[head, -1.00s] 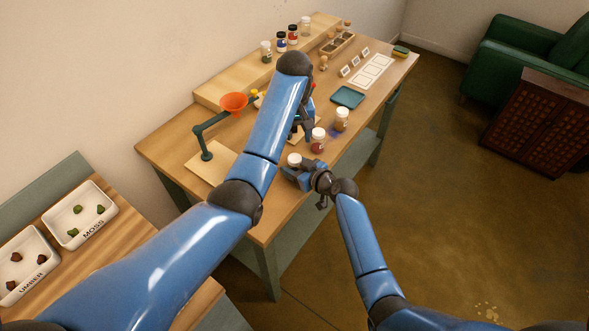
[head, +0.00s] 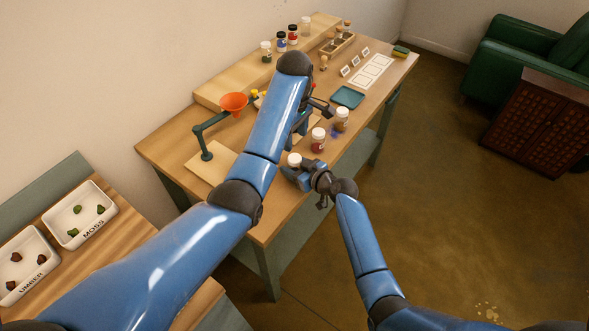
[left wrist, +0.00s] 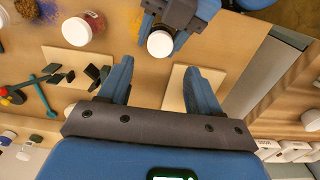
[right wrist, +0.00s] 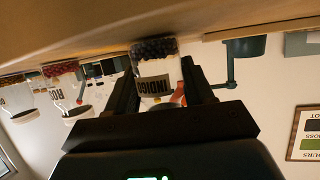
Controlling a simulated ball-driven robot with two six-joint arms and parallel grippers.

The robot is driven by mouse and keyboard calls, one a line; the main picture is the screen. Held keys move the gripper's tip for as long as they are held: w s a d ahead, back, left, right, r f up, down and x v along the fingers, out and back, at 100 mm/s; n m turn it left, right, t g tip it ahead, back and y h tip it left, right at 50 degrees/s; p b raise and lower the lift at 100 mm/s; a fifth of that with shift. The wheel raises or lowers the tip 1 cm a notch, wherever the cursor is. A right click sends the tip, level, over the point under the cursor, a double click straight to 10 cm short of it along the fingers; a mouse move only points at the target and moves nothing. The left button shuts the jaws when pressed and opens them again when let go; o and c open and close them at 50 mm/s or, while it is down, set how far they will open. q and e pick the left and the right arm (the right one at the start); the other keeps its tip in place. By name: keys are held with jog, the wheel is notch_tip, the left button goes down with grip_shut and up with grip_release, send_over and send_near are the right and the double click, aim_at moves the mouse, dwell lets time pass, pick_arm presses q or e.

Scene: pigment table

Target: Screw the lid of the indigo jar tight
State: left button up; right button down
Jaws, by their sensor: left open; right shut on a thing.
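The indigo jar (right wrist: 154,84) stands between my right gripper's fingers, with dark pigment inside and its INDIGO label upside down in the right wrist view. Its white lid (head: 294,160) is on top at the table's near edge; how tightly it sits I cannot tell. My right gripper (head: 298,175) is shut on the jar. My left gripper (left wrist: 157,68) is open and empty. In the left wrist view the lid (left wrist: 160,44) shows just beyond and between its fingertips, apart from them. In the head view my left forearm partly hides that gripper.
A red-pigment jar (head: 318,142) and an ochre jar (head: 342,119) stand close by to the right. A teal tray (head: 348,97) lies farther back. Several jars line the raised back shelf.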

aim_at(295, 158)
pick_arm(q)
jog(key=shift+f, duration=0.15)
jog(key=shift+f, duration=3.9)
jog(key=c, duration=1.1)
jog(key=shift+o, duration=0.2)
jog(key=m, duration=0.9)
jog(key=o, duration=1.2)
jog(key=shift+c, duration=0.2)
